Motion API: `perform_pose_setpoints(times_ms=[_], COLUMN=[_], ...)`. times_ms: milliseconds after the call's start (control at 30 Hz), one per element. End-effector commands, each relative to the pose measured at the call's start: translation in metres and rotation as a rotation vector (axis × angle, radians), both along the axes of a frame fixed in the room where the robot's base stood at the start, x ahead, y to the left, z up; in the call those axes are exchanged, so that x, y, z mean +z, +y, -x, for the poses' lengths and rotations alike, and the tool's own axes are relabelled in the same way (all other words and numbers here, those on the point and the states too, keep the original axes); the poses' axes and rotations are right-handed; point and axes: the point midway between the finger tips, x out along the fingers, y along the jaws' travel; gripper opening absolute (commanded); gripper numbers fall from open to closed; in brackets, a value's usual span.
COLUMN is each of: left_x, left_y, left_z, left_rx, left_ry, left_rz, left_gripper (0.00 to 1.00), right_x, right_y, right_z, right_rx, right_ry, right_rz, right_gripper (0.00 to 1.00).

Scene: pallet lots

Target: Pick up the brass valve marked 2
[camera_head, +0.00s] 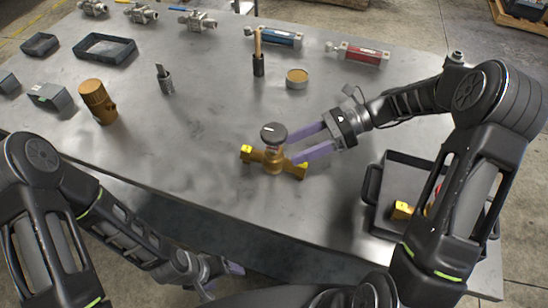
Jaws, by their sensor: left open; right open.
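A brass valve (271,166) with yellow ends and a round black knob stands on the metal table (210,185), near the middle of its front part. I cannot read a number on it. My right gripper (289,147) has its purple fingers apart, reaching in from the right with the tips close beside the valve's body below the knob. Whether they touch it is unclear. My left gripper (222,279) is low at the bottom, in front of the table edge and away from the valve. It is empty and partly hidden by my own parts.
A black tray (370,183) at right holds a yellow-ended part (402,210), partly hidden by my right arm. A brass fitting (98,102) stands at left. Several valves, boxes and tools lie along the back. The table just left of the valve is clear.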

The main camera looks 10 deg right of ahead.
Motion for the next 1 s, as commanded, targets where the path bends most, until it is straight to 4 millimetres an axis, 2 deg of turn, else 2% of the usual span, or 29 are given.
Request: perform_pose_setpoints(times_ms=[100, 467, 800, 1000], left_x=[-0.002, -0.001, 0.011, 0.011], left_y=[0.0, 0.0, 0.0, 0.0], left_z=[0.0, 0.0, 0.0, 0.0], left_rx=[0.0, 0.0, 0.001, 0.001], left_ry=[0.0, 0.0, 0.001, 0.001], left_rz=[0.0, 0.0, -0.001, -0.001], left_gripper=[0.77, 0.77, 0.77, 0.77], right_x=[-0.006, -0.007, -0.025, -0.029], right_y=[0.012, 0.016, 0.054, 0.061], right_z=[0.001, 0.001, 0.001, 0.0], right_rx=[0.002, 0.001, 0.002, 0.0], right_ry=[0.0, 0.0, 0.002, 0.0], right_rz=[0.0, 0.001, -0.001, 0.001], right_gripper=[0.66, 0.66, 0.66, 0.66])
